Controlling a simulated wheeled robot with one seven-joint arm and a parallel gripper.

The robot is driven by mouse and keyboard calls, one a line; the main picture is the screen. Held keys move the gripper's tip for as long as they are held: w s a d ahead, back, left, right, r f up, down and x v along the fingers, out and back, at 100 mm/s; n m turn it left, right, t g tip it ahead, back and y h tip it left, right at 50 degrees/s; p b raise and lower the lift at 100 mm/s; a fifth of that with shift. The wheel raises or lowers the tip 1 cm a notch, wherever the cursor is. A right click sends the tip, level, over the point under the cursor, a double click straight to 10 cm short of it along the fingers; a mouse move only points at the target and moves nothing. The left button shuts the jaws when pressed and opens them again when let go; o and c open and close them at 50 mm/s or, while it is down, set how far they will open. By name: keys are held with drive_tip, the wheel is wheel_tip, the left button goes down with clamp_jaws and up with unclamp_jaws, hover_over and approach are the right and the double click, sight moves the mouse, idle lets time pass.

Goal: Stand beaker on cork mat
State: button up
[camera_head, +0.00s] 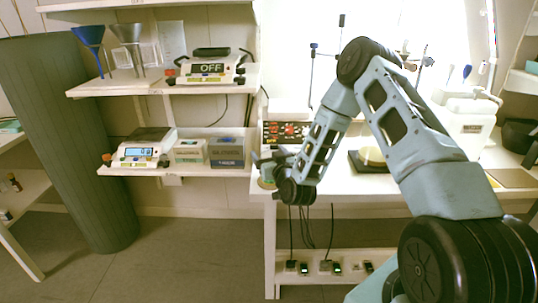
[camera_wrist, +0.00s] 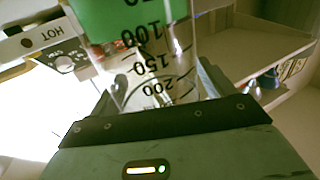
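My gripper (camera_head: 272,164) is at the left end of the workbench, near its front edge. In the wrist view a clear beaker (camera_wrist: 155,65) with black graduations, reading upside down, stands between the fingers of my gripper (camera_wrist: 155,90), which look closed on its sides. In the head view the beaker is small and mostly hidden by the gripper; a pale round part (camera_head: 267,183) shows below it. A flat tan square, seemingly the cork mat (camera_head: 514,178), lies at the right of the bench, partly cut off by my arm.
A dark square plate with a yellowish round vessel (camera_head: 372,156) stands mid-bench. A white canister (camera_head: 466,125) is behind my arm. A device marked HOT (camera_wrist: 58,50) shows in the wrist view.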

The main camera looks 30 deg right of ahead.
drive_tip(key=shift+r, duration=0.15)
drive_tip(key=b+v, duration=0.1)
drive_tip(key=v, duration=1.1)
drive_tip(key=s+a+r+n+g+y, duration=0.1)
drive_tip(key=s+a+n+g+y, duration=0.25)
drive_tip(key=a, duration=0.75)
drive_tip(key=a+r+n+g+y, duration=0.1)
drive_tip(key=a+n+g+y, duration=0.4)
drive_tip(key=a, duration=0.6)
drive_tip(key=s+a+r+g+h, duration=0.2)
drive_tip(key=s+r+g, duration=0.2)
drive_tip(key=s, duration=0.8)
drive_tip(key=s+a+r+n+g+h, duration=0.1)
drive_tip(key=s+g, duration=0.4)
drive_tip(key=s, duration=0.8)
wheel_tip(320, 180, up, 3)
drive_tip(key=shift+a+f+h, duration=0.1)
drive_tip(key=shift+a+h, duration=0.45)
drive_tip(key=shift+a, duration=0.1)
drive_tip(key=shift+n, duration=0.25)
